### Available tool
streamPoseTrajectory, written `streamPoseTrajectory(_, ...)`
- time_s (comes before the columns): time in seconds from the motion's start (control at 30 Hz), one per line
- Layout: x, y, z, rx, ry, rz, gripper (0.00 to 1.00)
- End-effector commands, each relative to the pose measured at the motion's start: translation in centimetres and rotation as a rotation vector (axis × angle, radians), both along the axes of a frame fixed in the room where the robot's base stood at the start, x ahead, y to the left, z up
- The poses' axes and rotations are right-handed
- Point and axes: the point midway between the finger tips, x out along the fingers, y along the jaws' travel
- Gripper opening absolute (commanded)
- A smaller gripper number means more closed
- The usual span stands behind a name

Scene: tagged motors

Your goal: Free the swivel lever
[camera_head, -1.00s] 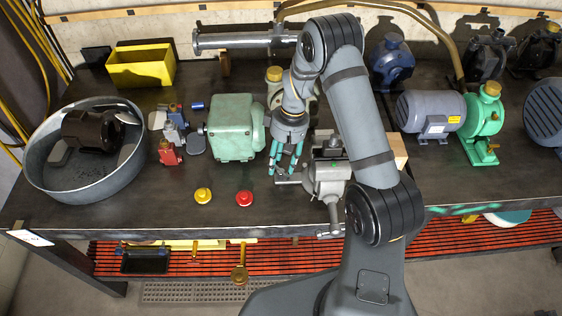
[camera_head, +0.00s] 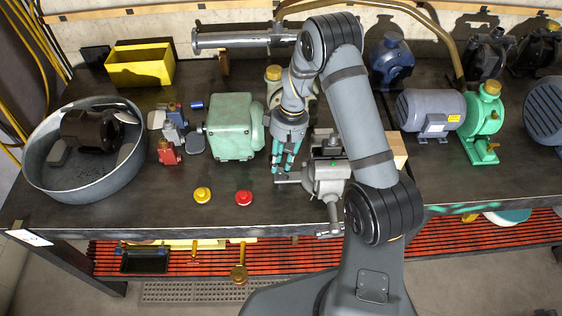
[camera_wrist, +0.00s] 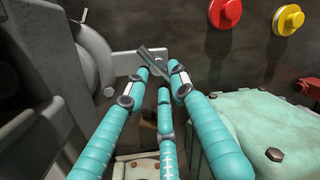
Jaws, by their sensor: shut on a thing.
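The grey bench vise (camera_head: 328,176) stands at the front of the bench, with its body at the left of the wrist view (camera_wrist: 55,85). The swivel lever (camera_wrist: 152,62) is a small grey bar beside the vise's base, between my fingertips. My gripper (camera_head: 284,168) has teal fingers pointing down at the vise's left side; it also shows in the wrist view (camera_wrist: 160,78). It is shut on the lever. In the head view the fingers mostly hide the lever, so its exact angle is unclear there.
A green gearbox (camera_head: 235,130) stands close left of my gripper. A red button (camera_head: 244,198) and a yellow button (camera_head: 202,195) lie near the front edge. A round metal tub (camera_head: 50,180) is at far left. A grey motor (camera_head: 430,110) and green pump (camera_head: 484,120) stand right.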

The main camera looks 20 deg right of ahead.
Motion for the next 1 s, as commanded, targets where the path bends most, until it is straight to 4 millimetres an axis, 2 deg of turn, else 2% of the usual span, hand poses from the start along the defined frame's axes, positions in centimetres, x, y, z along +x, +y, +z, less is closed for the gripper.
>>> streamPoseTrajectory(0.27,0.4,0.6,-0.1,0.001,-0.009,0.161,0.00)
streamPoseTrajectory(0.7,0.3,1.3,0.1,0.002,-0.008,0.561,0.00)
streamPoseTrajectory(1.0,0.2,1.7,0.2,0.001,-0.009,0.773,0.00)
